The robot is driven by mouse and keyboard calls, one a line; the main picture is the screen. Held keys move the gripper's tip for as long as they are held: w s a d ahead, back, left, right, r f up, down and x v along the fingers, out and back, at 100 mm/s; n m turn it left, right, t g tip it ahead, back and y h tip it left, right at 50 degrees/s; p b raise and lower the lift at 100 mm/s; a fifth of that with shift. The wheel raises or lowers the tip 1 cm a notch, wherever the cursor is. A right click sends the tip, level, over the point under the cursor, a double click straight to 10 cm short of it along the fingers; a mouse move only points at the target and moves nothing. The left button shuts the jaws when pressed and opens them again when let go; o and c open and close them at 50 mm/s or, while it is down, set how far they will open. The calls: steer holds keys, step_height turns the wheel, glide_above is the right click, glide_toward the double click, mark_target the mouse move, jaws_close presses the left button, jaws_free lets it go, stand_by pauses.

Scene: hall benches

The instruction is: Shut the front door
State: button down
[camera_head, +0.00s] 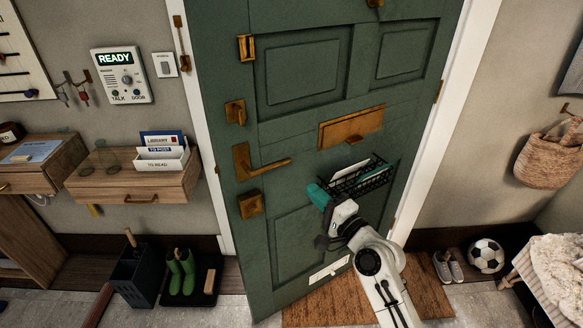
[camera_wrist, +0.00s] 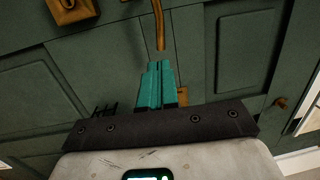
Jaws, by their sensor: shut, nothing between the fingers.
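The green front door (camera_head: 300,150) stands ajar, with its left edge swung out from the white frame (camera_head: 215,200) toward me. Its hinge side is at the right. A brass lever handle (camera_head: 262,163) sits on its left side, with brass locks above and below. My gripper (camera_head: 318,194) is shut and empty, its teal fingers in front of the door, right of and below the handle. In the wrist view the teal fingers (camera_wrist: 155,85) point at the green door panel (camera_wrist: 110,60). I cannot tell whether they touch it.
A black wire basket (camera_head: 362,178) with mail hangs on the door beside my gripper. A brown doormat (camera_head: 330,302) lies below. Green boots (camera_head: 182,272) and a dark bin (camera_head: 135,272) stand left. Shoes (camera_head: 447,267) and a football (camera_head: 486,256) lie right.

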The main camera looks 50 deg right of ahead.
steer(key=f+p+x, duration=0.1)
steer(key=p+x, duration=0.1)
steer(key=x, duration=0.7)
steer(key=shift+w+r, duration=0.35)
steer(key=shift+r, duration=0.15)
steer(key=shift+d, duration=0.1)
